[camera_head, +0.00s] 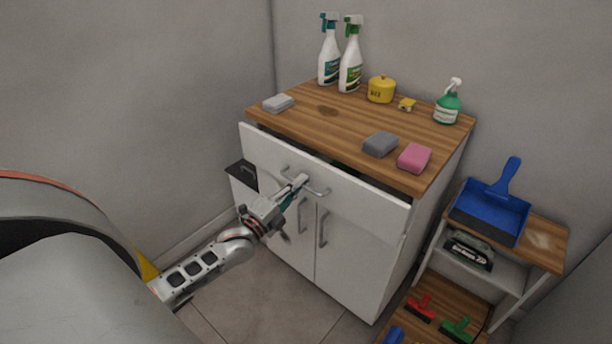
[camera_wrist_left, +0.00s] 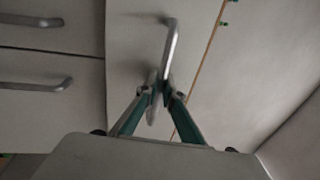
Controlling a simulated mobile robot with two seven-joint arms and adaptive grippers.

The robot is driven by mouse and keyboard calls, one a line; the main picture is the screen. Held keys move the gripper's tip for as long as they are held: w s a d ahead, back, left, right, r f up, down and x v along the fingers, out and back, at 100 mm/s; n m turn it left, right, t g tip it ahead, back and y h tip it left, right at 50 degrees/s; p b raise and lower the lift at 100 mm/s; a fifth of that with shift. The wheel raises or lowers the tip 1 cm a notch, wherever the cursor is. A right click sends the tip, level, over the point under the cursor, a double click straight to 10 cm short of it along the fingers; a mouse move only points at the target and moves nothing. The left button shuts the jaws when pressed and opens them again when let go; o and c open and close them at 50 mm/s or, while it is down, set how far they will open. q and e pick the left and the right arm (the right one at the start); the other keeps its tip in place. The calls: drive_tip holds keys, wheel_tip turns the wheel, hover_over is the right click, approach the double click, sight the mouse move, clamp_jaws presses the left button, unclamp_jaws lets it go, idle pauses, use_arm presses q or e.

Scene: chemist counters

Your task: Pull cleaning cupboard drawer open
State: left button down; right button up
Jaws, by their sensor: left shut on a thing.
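The white cleaning cupboard (camera_head: 350,255) has a wooden top and a wide white drawer (camera_head: 365,207) under it. The drawer stands partly open, with a dark gap between its front and the top. Its metal bar handle (camera_head: 318,191) is in the middle of the front. My left gripper (camera_head: 301,182) is shut on the handle, which also shows in the left wrist view (camera_wrist_left: 171,45). The fingertips (camera_wrist_left: 162,88) meet around the bar there. The drawer's inside is mostly hidden. My right gripper is not in view.
Two doors with upright handles (camera_head: 322,230) are below the drawer. Spray bottles (camera_head: 350,62), a yellow pot (camera_head: 381,90), and sponges (camera_head: 414,158) stand on the top. A low shelf with a blue dustpan (camera_head: 491,212) is at the right. Floor is clear in front.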

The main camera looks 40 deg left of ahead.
use_arm(q)
drive_tip(key=r+p+v, duration=0.2)
drive_tip(key=v, duration=0.9)
drive_tip(key=s+r+p+v, duration=0.1)
drive_tip(key=r+p+v, duration=0.1)
drive_tip(key=v, duration=1)
drive_tip(key=shift+s+a+r+p, duration=0.15)
drive_tip(key=shift+s+r+p, duration=0.05)
drive_tip(key=shift+p, duration=0.45)
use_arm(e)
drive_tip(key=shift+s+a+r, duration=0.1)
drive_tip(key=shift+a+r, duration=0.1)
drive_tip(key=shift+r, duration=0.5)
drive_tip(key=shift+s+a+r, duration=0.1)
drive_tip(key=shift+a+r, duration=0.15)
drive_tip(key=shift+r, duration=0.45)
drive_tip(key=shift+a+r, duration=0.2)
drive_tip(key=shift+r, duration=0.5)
use_arm(q)
drive_tip(key=c, duration=2.5)
unclamp_jaws()
drive_tip(key=v, duration=1.2)
drive_tip(key=shift+a, duration=0.1)
